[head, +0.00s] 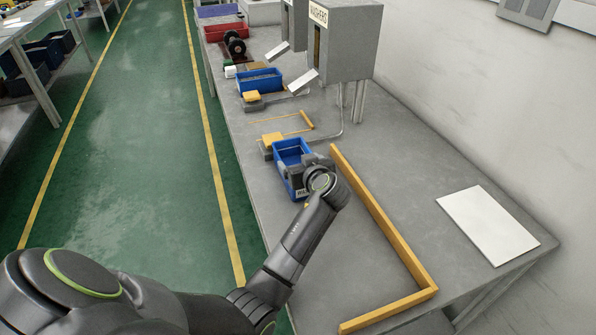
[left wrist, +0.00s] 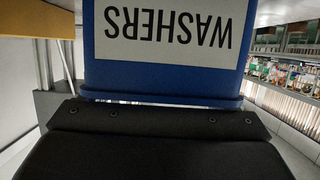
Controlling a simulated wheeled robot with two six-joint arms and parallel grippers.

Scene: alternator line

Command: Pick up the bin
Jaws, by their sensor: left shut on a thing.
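A small blue bin (head: 291,152) is on or just above the grey table, left of a yellow corner guide; I cannot tell whether its base touches the tabletop. My left gripper (head: 307,173) is at the bin's near right side, shut on it. The gripper and wrist hide part of that side. In the left wrist view the blue bin (left wrist: 165,85) fills the upper middle, with a white label (left wrist: 170,28) reading WASHERS upside down. The dark gripper body (left wrist: 155,140) is right against it. My right gripper is not in view.
A yellow L-shaped guide (head: 388,226) lies right of my left wrist, and a white sheet (head: 487,224) lies farther right. Behind the bin are a yellow block (head: 273,138), another blue bin (head: 262,82) and a grey machine (head: 345,40). The table between guide and sheet is clear.

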